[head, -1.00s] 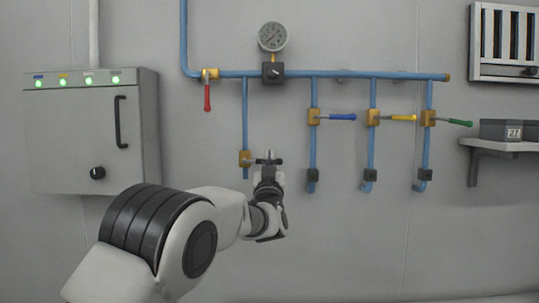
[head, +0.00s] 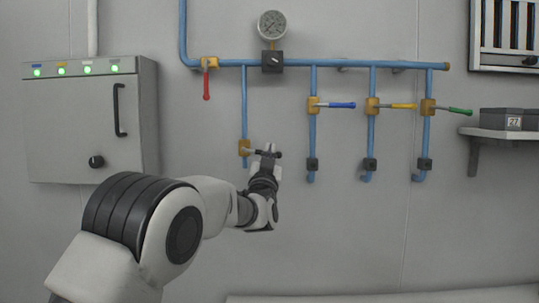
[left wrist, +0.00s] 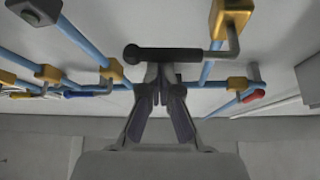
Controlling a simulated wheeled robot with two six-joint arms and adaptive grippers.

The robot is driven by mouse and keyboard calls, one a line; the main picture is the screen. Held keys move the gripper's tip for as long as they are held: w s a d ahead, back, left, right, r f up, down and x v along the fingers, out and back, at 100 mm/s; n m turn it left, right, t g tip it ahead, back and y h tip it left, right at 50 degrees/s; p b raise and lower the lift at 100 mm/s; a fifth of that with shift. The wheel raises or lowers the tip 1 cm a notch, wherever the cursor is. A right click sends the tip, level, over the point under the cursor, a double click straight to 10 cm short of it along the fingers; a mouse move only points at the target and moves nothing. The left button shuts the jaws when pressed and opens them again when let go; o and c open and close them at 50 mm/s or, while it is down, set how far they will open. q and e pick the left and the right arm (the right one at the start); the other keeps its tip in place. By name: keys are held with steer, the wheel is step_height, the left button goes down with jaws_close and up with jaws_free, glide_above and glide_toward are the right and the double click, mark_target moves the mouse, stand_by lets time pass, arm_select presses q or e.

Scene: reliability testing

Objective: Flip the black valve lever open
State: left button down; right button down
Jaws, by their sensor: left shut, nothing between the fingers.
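The black valve lever (head: 278,154) sticks out to the right from its yellow valve body (head: 244,147) at the low end of a blue pipe. It is roughly level, its right end tilted slightly down. My left gripper (head: 269,149) is at the lever, partly covering it in the head view. In the left wrist view the black handle (left wrist: 180,54) lies across just beyond the tips of my shut, empty left gripper (left wrist: 161,72). The tips look very close to it; I cannot tell whether they touch. My right gripper is not in view.
Red (head: 206,84), blue (head: 341,105), yellow (head: 403,106) and green (head: 460,111) levers sit on nearby valves. A pressure gauge (head: 272,25) is above. A grey control box (head: 70,130) is left, a shelf (head: 495,133) right. The wall below the pipes is clear.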

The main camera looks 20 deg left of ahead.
arm_select(q)
steer(key=s+a+f+m+g+h+b, duration=0.1)
steer(key=a+f+m+g+h, duration=0.2)
steer(key=m, duration=0.6)
steer(key=a+f+m+g+h+b, duration=0.1)
steer(key=a+f+m+g+h, duration=0.1)
steer(key=m, duration=0.8)
steer(key=a+f+h, duration=0.1)
steer(key=f+h, duration=0.1)
steer(key=h, duration=0.1)
steer(key=shift+s+g+h, duration=0.3)
steer(key=shift+s+g, duration=0.05)
steer(key=shift+g, duration=0.05)
steer(key=shift+a, duration=0.15)
